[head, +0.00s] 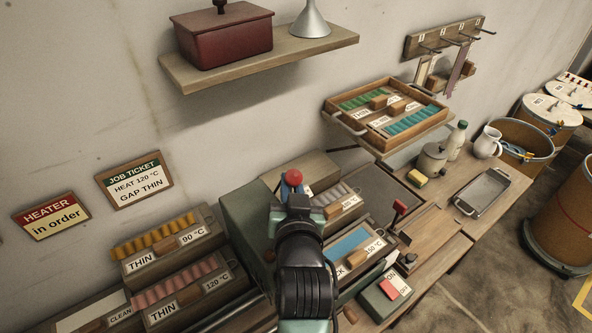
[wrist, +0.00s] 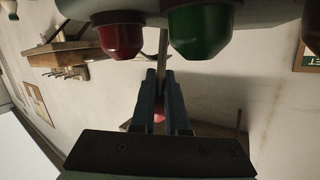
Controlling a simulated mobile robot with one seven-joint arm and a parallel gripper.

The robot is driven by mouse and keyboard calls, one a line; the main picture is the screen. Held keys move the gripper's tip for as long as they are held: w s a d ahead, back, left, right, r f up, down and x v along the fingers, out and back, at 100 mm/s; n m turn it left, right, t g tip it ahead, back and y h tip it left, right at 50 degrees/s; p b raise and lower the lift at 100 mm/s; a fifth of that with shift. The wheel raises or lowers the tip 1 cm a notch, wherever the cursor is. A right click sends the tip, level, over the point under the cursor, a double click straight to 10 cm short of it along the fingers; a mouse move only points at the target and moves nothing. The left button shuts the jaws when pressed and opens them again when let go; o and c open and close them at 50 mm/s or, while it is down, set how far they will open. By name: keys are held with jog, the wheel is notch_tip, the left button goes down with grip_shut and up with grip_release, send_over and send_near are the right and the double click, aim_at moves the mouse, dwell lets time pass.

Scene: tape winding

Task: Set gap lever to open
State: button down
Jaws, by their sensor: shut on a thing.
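In the wrist view a grey metal rod (wrist: 163,50), which looks like the gap lever, runs between my gripper's fingers (wrist: 160,80). A red knob (wrist: 160,113) shows between the fingers. My gripper is shut on this lever. In the head view my dark wrist covers the fingers and most of the lever. A red round part (head: 292,178) shows just above my wrist; I cannot tell whether it is the knob or a lamp. The lever's setting cannot be read.
A red lamp (wrist: 118,38) and a green lamp (wrist: 195,38) sit close by the fingers. Beside my arm stand crates of pink rolls (head: 180,282) and orange rolls (head: 152,238). A red-tipped lever (head: 399,206) stands to the right. The job ticket (head: 134,180) reads heat 120 °C, gap thin.

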jog(key=w+g+p, duration=0.1)
jog(key=p, duration=0.1)
jog(key=w+a+r+n+g+h+p, duration=0.1)
jog(key=p, duration=0.2)
jog(key=shift+a+r, duration=0.1)
jog(key=shift+a, duration=0.2)
jog(key=shift+w+a+f+g+p, duration=0.25)
jog(key=shift+w+g+p, duration=0.2)
jog(key=shift+g, duration=0.25)
jog(key=shift+w+a+f+n, duration=0.15)
jog(key=shift+n, duration=0.15)
jog(key=shift+w+a, duration=0.1)
jog(key=shift+a, duration=0.05)
jog(key=shift+w+a, duration=0.15)
jog(key=shift+w, duration=0.1)
jog(key=c, duration=0.9)
grip_release()
